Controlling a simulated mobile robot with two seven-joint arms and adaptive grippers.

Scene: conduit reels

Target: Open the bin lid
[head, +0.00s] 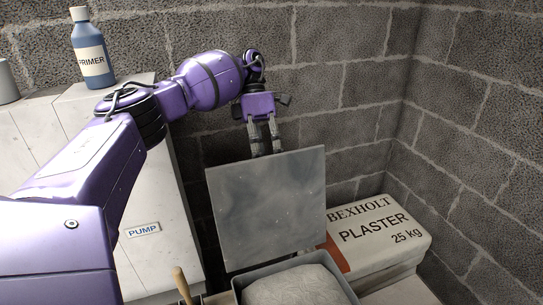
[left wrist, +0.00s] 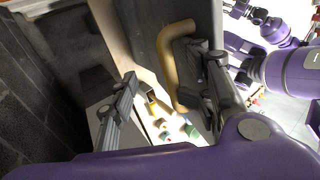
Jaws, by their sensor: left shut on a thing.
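The grey bin lid (head: 265,210) stands steeply raised above the bin (head: 345,283), its flat inner face toward my head camera. The bin's mouth is uncovered and a pale grey, rough content shows inside. My left gripper (head: 265,148) is at the lid's top edge, its fingertips partly hidden behind the lid. In the left wrist view, a curved tan handle (left wrist: 170,65) on a dark grey panel lies by the fingers, and the gripper is shut on it. The grip itself is partly hidden. A purple arm with a small gripper (left wrist: 240,12) shows at the upper right there, too small to read.
A plaster bag (head: 385,235) lies right of the bin. A blue primer bottle (head: 91,48) stands on the pale cabinet (head: 150,255) at left, labelled PUMP. A wooden tool handle (head: 181,283) rises beside the bin. Block walls (head: 345,75) close off the back and right.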

